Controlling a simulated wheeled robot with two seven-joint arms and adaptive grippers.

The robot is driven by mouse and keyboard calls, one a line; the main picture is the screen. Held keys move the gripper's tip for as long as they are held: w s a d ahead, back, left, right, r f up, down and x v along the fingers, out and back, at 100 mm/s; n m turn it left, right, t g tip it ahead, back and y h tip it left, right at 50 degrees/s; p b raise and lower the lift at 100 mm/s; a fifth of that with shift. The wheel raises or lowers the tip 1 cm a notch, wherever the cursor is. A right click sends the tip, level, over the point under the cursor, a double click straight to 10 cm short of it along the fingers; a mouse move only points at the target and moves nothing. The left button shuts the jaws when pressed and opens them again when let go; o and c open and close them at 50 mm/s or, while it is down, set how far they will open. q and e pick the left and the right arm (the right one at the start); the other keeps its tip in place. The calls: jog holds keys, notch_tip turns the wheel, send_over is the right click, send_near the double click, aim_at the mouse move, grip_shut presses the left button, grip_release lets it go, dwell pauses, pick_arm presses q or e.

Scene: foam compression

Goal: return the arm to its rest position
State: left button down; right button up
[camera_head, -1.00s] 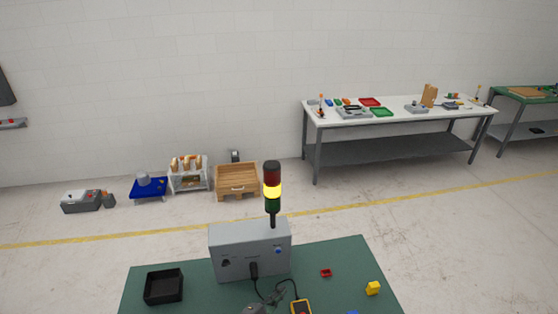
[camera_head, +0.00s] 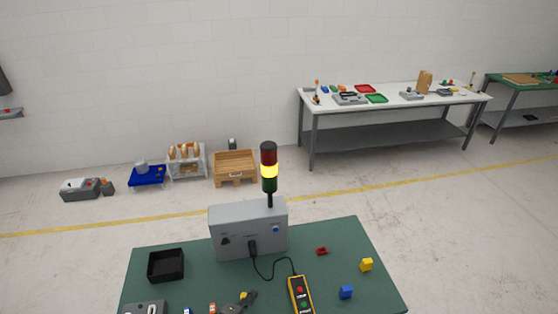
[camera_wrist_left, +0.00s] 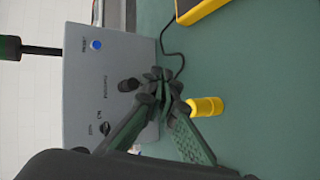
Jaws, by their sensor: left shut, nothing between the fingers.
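My left gripper (camera_head: 246,297) shows at the bottom edge of the head view, over the front part of the green table (camera_head: 352,237). In the left wrist view my gripper's dark fingers (camera_wrist_left: 164,82) are together with nothing between them. The grey control box (camera_head: 248,229) stands behind the gripper, and its face with a blue button fills the left of the wrist view (camera_wrist_left: 95,80). A yellow cylinder (camera_wrist_left: 205,106) is close beside the fingers in the wrist view, apart from their tips. My right gripper is in neither view.
A signal tower (camera_head: 269,170) with its yellow section lit rises from the box. A cabled yellow handheld device (camera_head: 300,294), a blue block (camera_head: 346,292), a yellow block (camera_head: 366,265), a red piece (camera_head: 321,251) and a black tray (camera_head: 165,252) are on the table.

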pick_arm(q)
jog(key=s+a+f+m+g+y, duration=0.1)
jog(key=s+a+m+g+y, duration=0.25)
jog(key=s+a+m, duration=0.7)
jog(key=s+a+f+m+g+y, duration=0.2)
jog(key=s+a+m+g+y, duration=0.15)
jog(key=s+a, duration=1.25)
notch_tip(320, 180, down, 39)
jog(key=s+d+g+h+b, duration=0.1)
jog(key=s+d+g+b, duration=0.1)
jog(key=b, duration=0.9)
jog(key=s+f+b, duration=0.5)
jog(key=s+f, duration=0.5)
jog(key=f, duration=0.4)
jog(key=s+f+g+b, duration=0.1)
jog(key=s+f+b, duration=0.3)
jog(key=s+f, duration=0.6)
notch_tip(320, 180, down, 4)
jog(key=shift+d+f+b, duration=0.1)
jog(key=shift+d+b, duration=0.1)
jog(key=shift+b, duration=0.15)
